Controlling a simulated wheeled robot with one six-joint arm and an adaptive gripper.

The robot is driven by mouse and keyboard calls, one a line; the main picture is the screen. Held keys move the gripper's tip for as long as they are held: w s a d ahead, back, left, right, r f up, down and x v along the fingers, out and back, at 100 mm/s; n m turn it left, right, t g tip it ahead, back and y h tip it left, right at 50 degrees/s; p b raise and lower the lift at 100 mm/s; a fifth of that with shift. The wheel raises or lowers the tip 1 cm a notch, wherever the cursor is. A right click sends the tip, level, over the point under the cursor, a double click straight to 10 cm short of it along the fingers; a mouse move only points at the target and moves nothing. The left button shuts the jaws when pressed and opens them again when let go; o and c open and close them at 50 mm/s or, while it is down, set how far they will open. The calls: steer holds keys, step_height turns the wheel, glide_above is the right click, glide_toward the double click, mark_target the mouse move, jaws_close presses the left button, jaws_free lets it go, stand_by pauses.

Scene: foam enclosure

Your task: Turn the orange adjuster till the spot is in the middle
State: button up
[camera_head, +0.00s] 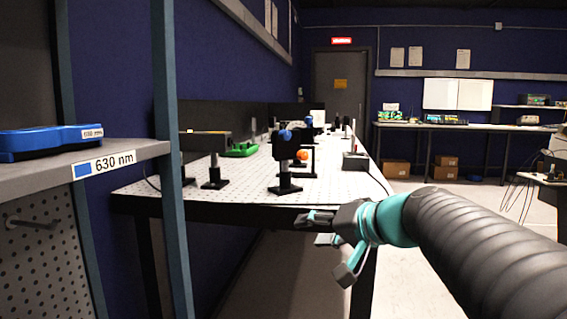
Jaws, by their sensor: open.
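An orange adjuster (302,155) shows as a small round knob on a dark mount, partway along the optical table (240,195). In front of it stands a black post mount with a blue knob (285,136). I cannot make out any light spot in this view. My gripper (318,229) is open and empty, off the near edge of the table, with its fingers pointing left. It is well apart from the orange adjuster, nearer to the camera.
A shelf rack (120,150) with a blue case (50,141) and a "630 nm" label stands close on the left. A black laser-like box (205,141) and a green object (241,150) are on the table. The floor (430,260) to the right is open.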

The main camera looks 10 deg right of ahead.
mark_target(306, 156)
steer(key=w+d+r+t, duration=0.1)
steer(key=w+d+r, duration=0.1)
steer(key=r, duration=0.1)
steer(key=w+d+r+m+t, duration=0.1)
steer(key=w+d+r+t, duration=0.1)
steer(key=w+d+r, duration=0.1)
steer(key=w+d+r+m+t, duration=0.1)
steer(key=w+d+r, duration=0.1)
steer(key=d+r, duration=0.1)
steer(key=shift+w+r+t+y, duration=0.35)
steer(key=shift+r+t+y, duration=0.05)
steer(key=shift+r, duration=0.35)
steer(key=shift+w+r, duration=0.15)
steer(key=shift+w, duration=0.1)
steer(key=p+x, duration=0.3)
steer(key=x, duration=1)
steer(key=shift+w+a, duration=0.1)
steer(key=shift+a, duration=0.05)
steer(key=shift+c, duration=0.3)
jaws_close()
